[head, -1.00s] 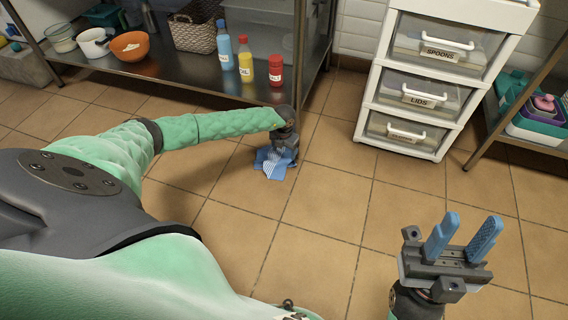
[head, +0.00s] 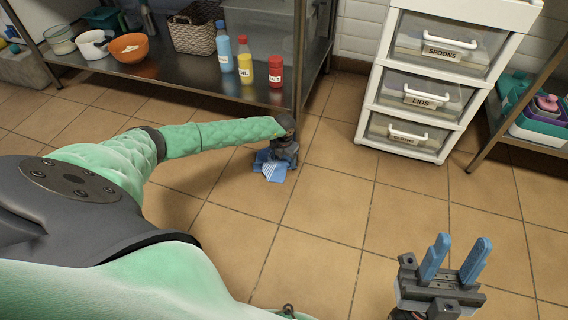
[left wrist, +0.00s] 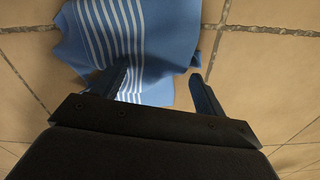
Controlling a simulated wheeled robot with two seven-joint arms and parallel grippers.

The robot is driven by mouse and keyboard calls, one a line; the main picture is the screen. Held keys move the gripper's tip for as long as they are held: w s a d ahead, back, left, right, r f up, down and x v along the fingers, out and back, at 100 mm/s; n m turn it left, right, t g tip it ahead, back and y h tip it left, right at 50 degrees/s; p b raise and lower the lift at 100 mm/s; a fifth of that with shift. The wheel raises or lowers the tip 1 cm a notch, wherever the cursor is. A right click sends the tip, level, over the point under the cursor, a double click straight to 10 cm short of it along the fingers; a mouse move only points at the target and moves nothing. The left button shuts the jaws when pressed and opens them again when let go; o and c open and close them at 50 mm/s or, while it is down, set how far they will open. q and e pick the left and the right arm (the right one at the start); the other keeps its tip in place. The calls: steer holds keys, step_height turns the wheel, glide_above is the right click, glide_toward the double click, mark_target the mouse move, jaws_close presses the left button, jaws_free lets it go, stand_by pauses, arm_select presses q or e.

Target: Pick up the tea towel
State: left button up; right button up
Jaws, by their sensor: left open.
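The tea towel (head: 271,170) is blue with white stripes and lies crumpled on the tiled floor near the shelf leg. In the left wrist view the towel (left wrist: 155,45) spreads at the top, beyond and partly between my left fingers. My left gripper (left wrist: 160,85) is open. One finger overlaps the striped part, and the other is at the towel's right edge. I cannot tell whether they touch the cloth. In the head view my left gripper (head: 277,163) points down at the towel and hides part of it. My right gripper (head: 455,260) is open and empty at the lower right.
A metal shelf (head: 180,95) at the back left holds bottles, a basket (head: 196,28) and an orange bowl (head: 129,46). Its leg stands just behind my left gripper. A white drawer unit (head: 420,80) stands to the right. The middle floor is clear.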

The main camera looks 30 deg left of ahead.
arm_select(q)
steer(key=shift+f, duration=0.2)
steer(key=shift+f+b, duration=0.5)
steer(key=shift+f, duration=0.3)
steer(key=c, duration=1.5)
steer(key=shift+c, duration=0.2)
